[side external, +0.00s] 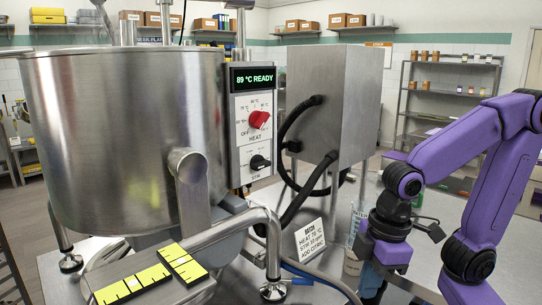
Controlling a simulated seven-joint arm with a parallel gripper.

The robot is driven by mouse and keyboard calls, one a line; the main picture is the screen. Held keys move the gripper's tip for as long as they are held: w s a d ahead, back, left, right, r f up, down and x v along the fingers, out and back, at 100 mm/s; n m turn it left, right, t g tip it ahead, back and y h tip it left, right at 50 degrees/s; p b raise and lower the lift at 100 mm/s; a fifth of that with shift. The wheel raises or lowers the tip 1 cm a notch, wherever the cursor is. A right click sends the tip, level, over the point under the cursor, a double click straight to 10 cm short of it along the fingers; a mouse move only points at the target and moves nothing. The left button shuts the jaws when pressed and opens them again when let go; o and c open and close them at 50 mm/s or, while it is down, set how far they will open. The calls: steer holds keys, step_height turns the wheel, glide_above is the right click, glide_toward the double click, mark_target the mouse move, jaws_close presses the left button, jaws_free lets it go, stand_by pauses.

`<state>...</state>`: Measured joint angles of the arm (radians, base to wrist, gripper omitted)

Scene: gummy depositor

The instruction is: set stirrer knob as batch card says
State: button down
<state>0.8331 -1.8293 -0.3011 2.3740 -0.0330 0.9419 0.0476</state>
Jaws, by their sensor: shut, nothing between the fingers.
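The black stirrer knob (260,162) sits on the lower, STIR part of the white control panel (247,140) on the kettle's right side. Its pointer setting is too small to read surely. The red HEAT knob (259,119) is above it. The display (254,77) reads 89 °C READY. The white batch card (311,236) stands on the table and seems to read HEAT 70 °C, STIR 30 rpm, ADD CITRIC. My gripper (370,285) is shut and empty, low at the right, pointing down, well apart from the knob. Its fingertips are partly hard to make out.
The large steel kettle (120,140) fills the left. A steel box (340,95) with black hoses is behind. A clear beaker (352,262) stands beside my gripper.

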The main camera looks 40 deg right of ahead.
steer(key=w+a+r+m+t+y, duration=0.1)
steer(key=w+a+r+m+t, duration=0.15)
steer(key=w+r, duration=0.65)
steer(key=w+d+r+m+t+h, duration=0.1)
steer(key=w+d+r+m+t, duration=0.3)
steer(key=w+r, duration=0.4)
steer(key=w+d+r+m+t+h, duration=0.1)
steer(key=w+d+r+m+t, duration=0.1)
steer(key=w+d+r+m, duration=0.6)
steer(key=n, duration=0.4)
glide_toward(264, 158)
steer(key=shift+m+g, duration=0.25)
steer(key=x, duration=0.4)
steer(key=shift+w+r, duration=0.15)
steer(key=shift+w, duration=0.1)
steer(key=shift+f, duration=0.75)
steer(key=shift+d+f+m+y, duration=0.15)
steer(key=shift+d+m+y, duration=0.25)
steer(key=shift+y, duration=0.3)
